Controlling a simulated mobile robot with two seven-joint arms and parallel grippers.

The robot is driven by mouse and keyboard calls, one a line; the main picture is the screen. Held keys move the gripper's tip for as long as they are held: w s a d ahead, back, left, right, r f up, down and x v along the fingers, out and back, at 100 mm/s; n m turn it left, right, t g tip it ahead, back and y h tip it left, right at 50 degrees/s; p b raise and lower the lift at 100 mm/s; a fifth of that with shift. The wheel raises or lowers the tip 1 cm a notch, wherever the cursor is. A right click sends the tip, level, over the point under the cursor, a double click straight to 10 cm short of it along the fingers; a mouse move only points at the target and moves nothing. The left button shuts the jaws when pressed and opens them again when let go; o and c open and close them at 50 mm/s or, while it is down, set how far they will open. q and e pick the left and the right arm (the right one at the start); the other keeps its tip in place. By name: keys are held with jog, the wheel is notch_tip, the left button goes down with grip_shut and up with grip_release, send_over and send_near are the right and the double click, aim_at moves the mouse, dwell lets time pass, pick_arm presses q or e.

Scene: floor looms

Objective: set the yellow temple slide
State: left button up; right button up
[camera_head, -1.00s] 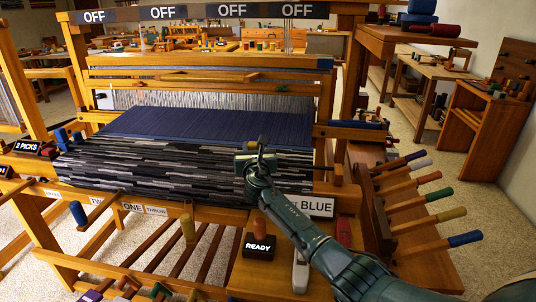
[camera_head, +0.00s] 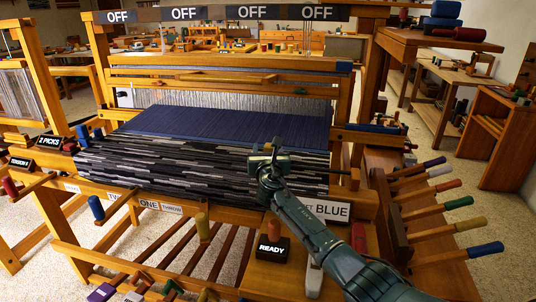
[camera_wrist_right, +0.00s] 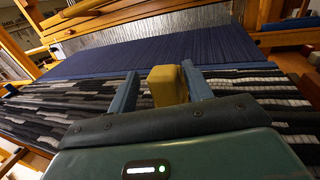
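My right gripper (camera_head: 268,160) is over the striped grey and black cloth at the right front of the loom. In the right wrist view its two blue fingers (camera_wrist_right: 160,72) stand apart. A yellow block (camera_wrist_right: 168,87), which looks like the temple slide, is between them. It is close to the right-hand finger, and a narrow gap shows on its left. Its lower part is hidden behind the gripper body. My left gripper is not in view.
The loom's front beam carries a BLUE label (camera_head: 335,212) and a ONE THROW label (camera_head: 160,206). A READY block (camera_head: 272,250) with a red-brown knob stands in front. Several coloured handles (camera_head: 455,203) stick out at the right. Blue cloth (camera_head: 225,127) lies behind the striped part.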

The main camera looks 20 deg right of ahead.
pick_arm(q)
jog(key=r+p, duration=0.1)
jog(key=p, duration=0.1)
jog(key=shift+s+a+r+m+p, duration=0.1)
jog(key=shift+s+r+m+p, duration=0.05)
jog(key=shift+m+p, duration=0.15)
pick_arm(e)
jog(key=v, duration=1.3)
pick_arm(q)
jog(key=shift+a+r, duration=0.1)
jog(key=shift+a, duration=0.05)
pick_arm(e)
jog(key=shift+a, duration=0.15)
